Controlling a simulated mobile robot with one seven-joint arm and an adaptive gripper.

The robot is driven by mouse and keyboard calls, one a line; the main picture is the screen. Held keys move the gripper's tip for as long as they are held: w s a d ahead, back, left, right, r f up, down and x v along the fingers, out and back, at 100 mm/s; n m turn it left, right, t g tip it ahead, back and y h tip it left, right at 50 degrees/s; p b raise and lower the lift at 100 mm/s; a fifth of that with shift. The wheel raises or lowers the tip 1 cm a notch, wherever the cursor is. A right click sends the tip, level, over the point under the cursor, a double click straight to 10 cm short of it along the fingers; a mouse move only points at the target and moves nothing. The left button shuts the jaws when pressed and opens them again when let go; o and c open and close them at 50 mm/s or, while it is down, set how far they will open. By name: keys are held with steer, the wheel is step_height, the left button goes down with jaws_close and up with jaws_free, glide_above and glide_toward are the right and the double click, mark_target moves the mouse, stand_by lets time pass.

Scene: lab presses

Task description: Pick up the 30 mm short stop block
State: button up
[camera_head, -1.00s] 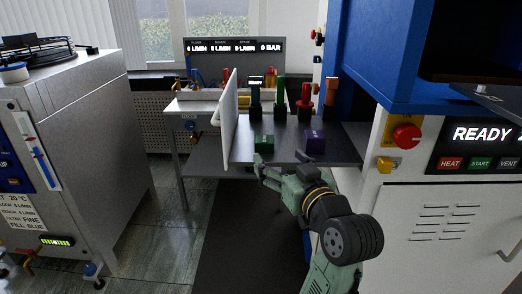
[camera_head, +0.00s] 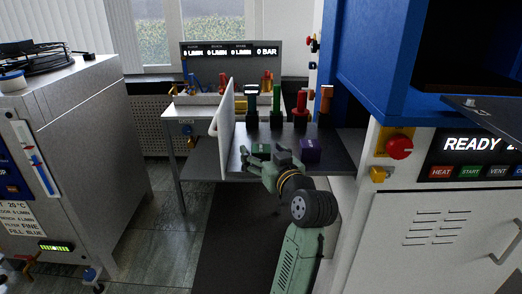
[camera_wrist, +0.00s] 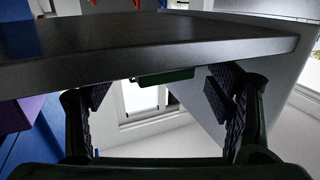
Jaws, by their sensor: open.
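Two small blocks lie on the dark shelf (camera_head: 238,164): a green block (camera_head: 261,148) on the left and a purple block (camera_head: 310,149) on the right. I cannot read a size on either, so I cannot tell which is the 30 mm short one. My gripper (camera_head: 264,162) is open at the shelf's front edge, just in front of the green block, and partly covers it. In the wrist view, which looks upside down, the green block (camera_wrist: 165,77) shows between the open fingers, beyond their tips. The purple block (camera_wrist: 14,115) is off to the left there.
Several upright coloured posts stand behind the blocks, among them a green one (camera_head: 277,104) and a red one (camera_head: 301,108). A white panel (camera_head: 224,130) bounds the shelf's left side. A blue press (camera_head: 370,70) stands close on the right.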

steer(key=c, duration=1.6)
